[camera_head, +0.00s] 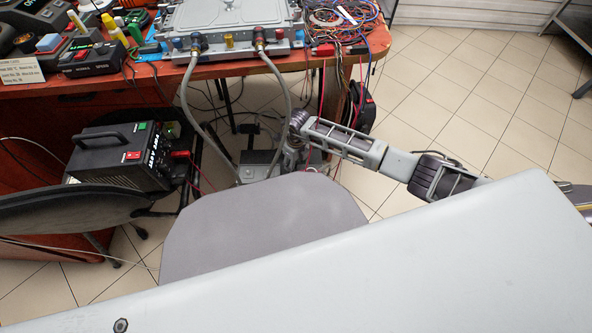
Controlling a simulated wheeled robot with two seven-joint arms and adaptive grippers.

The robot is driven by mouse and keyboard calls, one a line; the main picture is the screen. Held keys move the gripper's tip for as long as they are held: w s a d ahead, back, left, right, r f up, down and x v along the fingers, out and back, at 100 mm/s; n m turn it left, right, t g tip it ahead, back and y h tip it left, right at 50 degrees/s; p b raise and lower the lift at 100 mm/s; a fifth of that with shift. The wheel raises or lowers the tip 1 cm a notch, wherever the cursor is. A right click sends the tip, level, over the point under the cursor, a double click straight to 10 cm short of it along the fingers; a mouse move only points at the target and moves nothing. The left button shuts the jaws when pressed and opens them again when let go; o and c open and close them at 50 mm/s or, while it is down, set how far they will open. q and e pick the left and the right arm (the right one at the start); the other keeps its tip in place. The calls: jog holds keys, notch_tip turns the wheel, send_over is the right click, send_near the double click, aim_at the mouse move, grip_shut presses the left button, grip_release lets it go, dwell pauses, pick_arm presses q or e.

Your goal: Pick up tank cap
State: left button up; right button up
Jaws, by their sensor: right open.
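I cannot pick out the tank cap for certain. A small yellow cap-like piece (229,40) stands on the front edge of the grey metal unit (228,14) on the bench, between two hose fittings. Two grey hoses (187,98) run from these fittings down to a small grey box (258,167) low under the bench. My right arm reaches in from the right, and my right gripper (291,157) is beside that box, small and partly hidden. It is open, and I see nothing held in it. My left gripper is out of view.
The red-brown bench (130,79) holds tools, bottles and a tangle of wires (345,20) at its right end. A black power unit (118,155) with a handle stands below at the left. Thin red cables hang near my arm. The tiled floor (480,100) at the right is clear.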

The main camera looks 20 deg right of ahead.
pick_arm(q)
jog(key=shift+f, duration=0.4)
pick_arm(e)
jog(key=shift+f, duration=0.55)
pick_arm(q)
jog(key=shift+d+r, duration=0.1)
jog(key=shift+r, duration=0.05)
pick_arm(e)
jog(key=c, duration=1)
jog(key=shift+c, duration=0.2)
jog(key=shift+r, duration=0.15)
jog(key=shift+r, duration=0.65)
notch_tip(320, 180, up, 7)
jog(key=p, duration=0.3)
pick_arm(q)
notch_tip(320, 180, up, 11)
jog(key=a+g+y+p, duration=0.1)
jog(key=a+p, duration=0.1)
jog(key=p, duration=0.1)
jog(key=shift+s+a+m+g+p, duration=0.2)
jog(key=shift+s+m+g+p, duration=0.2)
pick_arm(e)
notch_tip(320, 180, up, 10)
jog(key=shift+f, duration=0.25)
